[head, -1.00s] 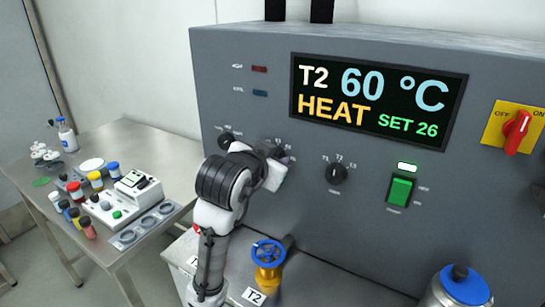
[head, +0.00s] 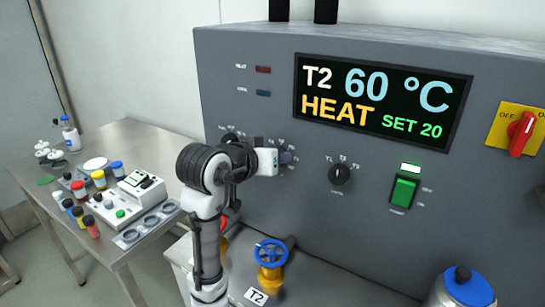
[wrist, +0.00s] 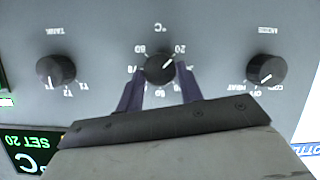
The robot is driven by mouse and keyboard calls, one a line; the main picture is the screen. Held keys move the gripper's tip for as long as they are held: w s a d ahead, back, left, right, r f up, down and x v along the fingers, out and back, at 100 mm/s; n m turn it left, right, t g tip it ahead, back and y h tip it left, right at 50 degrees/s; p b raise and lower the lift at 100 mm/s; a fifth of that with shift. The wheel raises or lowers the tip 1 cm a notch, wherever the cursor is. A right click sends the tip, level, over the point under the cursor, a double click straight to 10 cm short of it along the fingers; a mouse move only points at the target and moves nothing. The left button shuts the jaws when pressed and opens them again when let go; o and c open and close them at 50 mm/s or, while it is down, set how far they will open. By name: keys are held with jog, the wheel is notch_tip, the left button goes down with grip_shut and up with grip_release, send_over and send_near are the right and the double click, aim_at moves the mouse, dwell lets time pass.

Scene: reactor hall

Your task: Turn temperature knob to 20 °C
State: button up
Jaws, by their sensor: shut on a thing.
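The black temperature knob (wrist: 159,67) is in the middle of the wrist view, under an upside-down "°C" label. Its white pointer line aims at the "20" mark. My gripper (wrist: 160,72) is shut on this knob, with one dark purple finger on each side. In the head view my gripper (head: 285,158) reaches the panel, and my wrist hides the knob. The display (head: 383,98) reads T2, 60 °C, HEAT, SET 20.
The tank knob (head: 339,174) and green lit switch (head: 403,191) are to the right. The mode knob (wrist: 266,69) sits beside the temperature knob. A blue-wheeled valve (head: 271,252) stands below. A table (head: 140,140) with jars is at left.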

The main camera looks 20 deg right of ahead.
jog(key=o, duration=1)
jog(key=b+v, duration=0.3)
jog(key=v, duration=1)
jog(key=shift+s+a+r, duration=0.15)
jog(key=shift+s+a, duration=0.05)
jog(key=shift+a, duration=0.1)
